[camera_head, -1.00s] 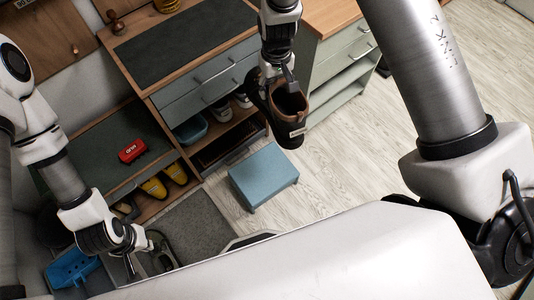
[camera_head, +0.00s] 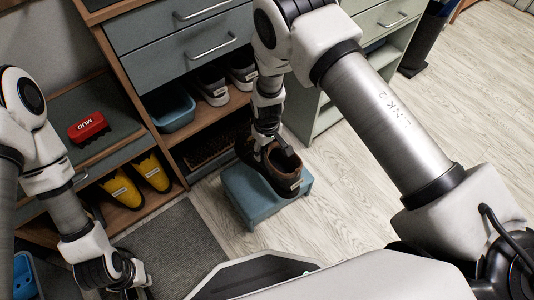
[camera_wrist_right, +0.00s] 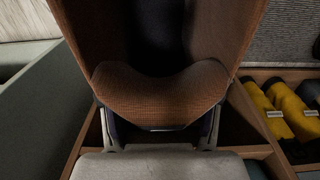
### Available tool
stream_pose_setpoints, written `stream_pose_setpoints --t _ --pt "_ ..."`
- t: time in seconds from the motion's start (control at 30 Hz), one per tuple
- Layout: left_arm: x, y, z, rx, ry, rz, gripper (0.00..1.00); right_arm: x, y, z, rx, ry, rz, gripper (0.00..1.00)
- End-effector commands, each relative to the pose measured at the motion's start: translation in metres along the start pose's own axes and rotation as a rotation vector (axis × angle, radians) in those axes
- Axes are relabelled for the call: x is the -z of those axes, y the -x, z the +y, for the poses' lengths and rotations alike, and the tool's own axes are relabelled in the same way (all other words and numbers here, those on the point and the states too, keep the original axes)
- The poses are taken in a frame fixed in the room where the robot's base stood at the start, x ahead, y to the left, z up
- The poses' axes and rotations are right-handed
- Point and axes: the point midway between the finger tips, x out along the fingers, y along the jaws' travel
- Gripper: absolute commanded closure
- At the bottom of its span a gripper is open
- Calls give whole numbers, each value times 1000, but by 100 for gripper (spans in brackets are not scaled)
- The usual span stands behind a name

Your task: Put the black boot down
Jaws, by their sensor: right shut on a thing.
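The boot (camera_head: 283,174), dark with a brown lining and a pale tag on its side, is held by my right gripper (camera_head: 274,147) over the blue step stool (camera_head: 240,199). I cannot tell whether its sole touches the stool top. In the right wrist view the boot's brown opening (camera_wrist_right: 160,98) fills the middle, with the right gripper (camera_wrist_right: 160,138) shut on its edge. My left gripper (camera_head: 128,284) is low at the left over the grey mat; its fingers are too hidden to read.
Yellow shoes (camera_head: 152,172) stand in a low cubby, with a red brush (camera_head: 88,128) on the bench above. A blue bin (camera_head: 170,110) and sneakers (camera_head: 212,85) sit on a shelf under grey drawers (camera_head: 180,50). Floor (camera_head: 345,215) right of the stool is clear.

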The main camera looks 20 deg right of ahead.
Motion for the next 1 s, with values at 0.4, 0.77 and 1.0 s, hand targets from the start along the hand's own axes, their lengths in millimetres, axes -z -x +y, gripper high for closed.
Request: stream_pose_setpoints --t 0.4,0.77,1.0 --pt "0 -54 0 0 0 -1 100 0 -50 0 0 -1 1 100" --pt "0 -68 0 0 0 -1 100 0 -62 0 0 -1 1 100" --pt "0 -68 0 0 0 0 100 0 -62 0 0 -1 1 100"
